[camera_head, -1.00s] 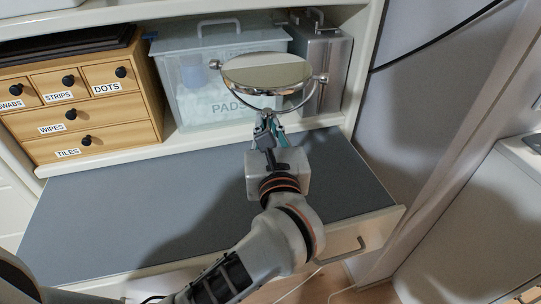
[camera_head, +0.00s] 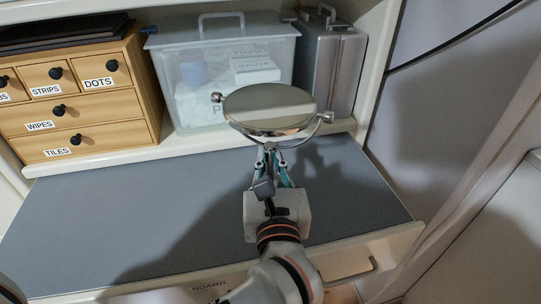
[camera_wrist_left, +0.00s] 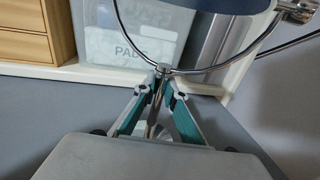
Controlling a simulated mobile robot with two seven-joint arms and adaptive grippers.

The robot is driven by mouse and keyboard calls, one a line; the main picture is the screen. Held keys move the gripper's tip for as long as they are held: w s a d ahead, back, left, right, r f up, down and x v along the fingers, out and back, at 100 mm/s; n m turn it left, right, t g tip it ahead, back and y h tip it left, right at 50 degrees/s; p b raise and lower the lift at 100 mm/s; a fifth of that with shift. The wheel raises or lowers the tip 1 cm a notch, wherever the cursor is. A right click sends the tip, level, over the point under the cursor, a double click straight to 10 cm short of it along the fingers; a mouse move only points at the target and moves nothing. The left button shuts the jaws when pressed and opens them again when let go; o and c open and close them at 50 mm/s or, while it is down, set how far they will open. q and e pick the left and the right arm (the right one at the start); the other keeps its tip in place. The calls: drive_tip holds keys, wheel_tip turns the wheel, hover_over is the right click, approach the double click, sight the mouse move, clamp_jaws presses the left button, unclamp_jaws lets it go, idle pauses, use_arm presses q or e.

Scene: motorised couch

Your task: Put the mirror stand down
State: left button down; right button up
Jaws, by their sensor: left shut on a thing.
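The mirror stand (camera_head: 270,108) has a round tilting mirror in a chrome U-shaped yoke with knobs at both sides. My left gripper (camera_head: 268,150) is shut on its stem just below the yoke, over the grey pull-out board (camera_head: 120,220). In the left wrist view the mirror stand (camera_wrist_left: 168,66) shows its yoke and stem, with the two teal-padded fingers (camera_wrist_left: 161,80) closed around the stem. Part of the stem and a shiny rounded piece show behind the fingers; whether the base touches the board cannot be told. My right gripper is not in view.
A wooden drawer unit (camera_head: 85,112) stands on the shelf at the left. A translucent lidded box (camera_head: 195,95) and a grey metal case (camera_head: 335,75) stand behind the mirror. The left part of the board is clear.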

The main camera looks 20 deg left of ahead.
use_arm(q)
drive_tip(key=c, duration=2.1)
unclamp_jaws()
drive_tip(key=shift+f, duration=0.1)
drive_tip(key=shift+r, duration=0.2)
drive_tip(key=v, duration=0.7)
drive_tip(key=shift+s+p, duration=0.25)
drive_tip(key=shift+p, duration=0.05)
drive_tip(key=shift+d+f, duration=0.15)
